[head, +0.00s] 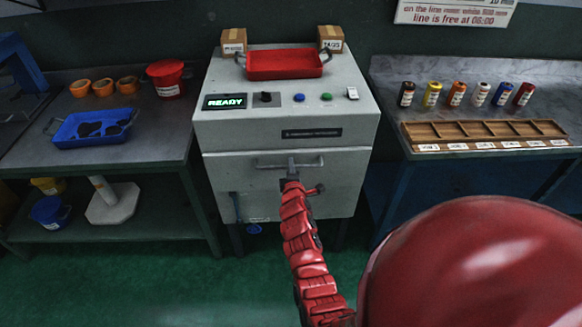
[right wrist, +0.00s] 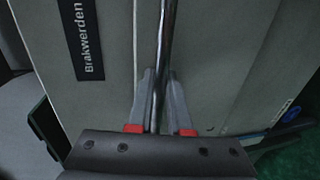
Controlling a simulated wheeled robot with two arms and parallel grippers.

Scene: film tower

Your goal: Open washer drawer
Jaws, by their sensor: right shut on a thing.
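The grey washer (head: 287,105) stands in the middle of the head view, its display (head: 224,101) reading READY. The washer drawer (head: 235,185) is its lower front panel and looks closed, with no clear gap above it. A metal bar handle (head: 268,164) runs across its top. My right gripper (head: 291,163) is shut on this handle near its middle. In the right wrist view the handle (right wrist: 168,25) passes between the two grey fingers of the gripper (right wrist: 160,85). My red right arm hides part of the drawer front. My left gripper is not in view.
A red tray (head: 285,65) and two small boxes sit on the washer. The left bench holds a blue tray (head: 92,127), orange rings and a red bucket (head: 167,78). The right bench has several bottles and a wooden divided tray (head: 485,147). Green floor is clear in front.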

